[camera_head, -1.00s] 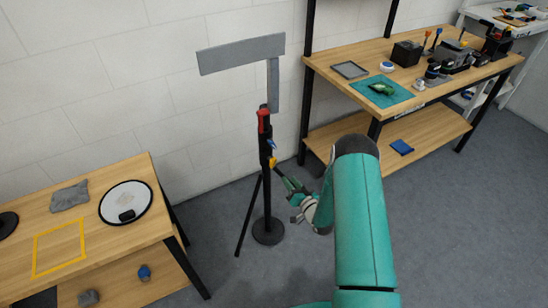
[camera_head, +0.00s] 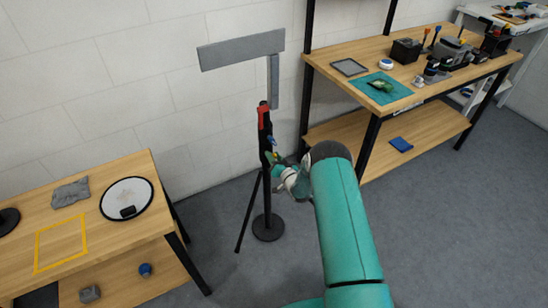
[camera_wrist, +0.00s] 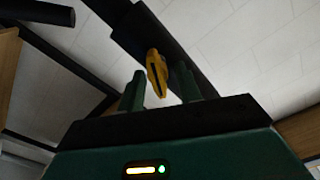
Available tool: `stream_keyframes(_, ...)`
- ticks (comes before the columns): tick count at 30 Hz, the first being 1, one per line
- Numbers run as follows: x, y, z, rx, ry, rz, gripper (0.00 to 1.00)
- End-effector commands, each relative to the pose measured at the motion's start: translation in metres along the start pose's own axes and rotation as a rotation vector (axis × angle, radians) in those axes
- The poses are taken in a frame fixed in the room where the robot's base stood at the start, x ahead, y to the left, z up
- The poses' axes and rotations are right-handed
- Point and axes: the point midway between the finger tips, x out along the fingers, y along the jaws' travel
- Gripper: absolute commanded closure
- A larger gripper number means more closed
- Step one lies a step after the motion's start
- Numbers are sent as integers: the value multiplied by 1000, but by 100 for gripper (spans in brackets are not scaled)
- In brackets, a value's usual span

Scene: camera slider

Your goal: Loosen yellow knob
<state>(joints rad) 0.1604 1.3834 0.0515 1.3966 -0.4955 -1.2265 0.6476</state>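The yellow knob (camera_wrist: 155,62) sits on the dark post of the slider stand in the wrist view. My gripper (camera_wrist: 160,75) has its two green fingers apart, one on each side of the knob, with visible gaps. I cannot tell how deep the knob lies between the fingertips. In the head view my gripper (camera_head: 277,165) is right at the black stand (camera_head: 265,190), and the knob there is mostly hidden. A red part (camera_head: 263,118) and a grey L-shaped piece (camera_head: 240,52) are at the stand's top.
A wooden table (camera_head: 110,235) with a round white disc (camera_head: 127,198) stands at the left. A workbench (camera_head: 400,55) with tools and a teal mat (camera_head: 382,92) stands at the right. A white wall is behind the stand. Grey floor lies open around the stand's base.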

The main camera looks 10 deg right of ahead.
Motion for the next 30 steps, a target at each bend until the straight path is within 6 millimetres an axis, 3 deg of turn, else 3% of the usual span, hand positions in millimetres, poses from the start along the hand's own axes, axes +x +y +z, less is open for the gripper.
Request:
stream_keyframes(6, 0, 0, 0, 0, 0, 0, 65)
stream_keyframes(12, 0, 0, 0, 0, 0, 0, 100)
stream_keyframes(22, 0, 0, 0, -23, 0, -1, 100)
stream_keyframes(30, 0, -2, 0, -147, 0, -1, 100)
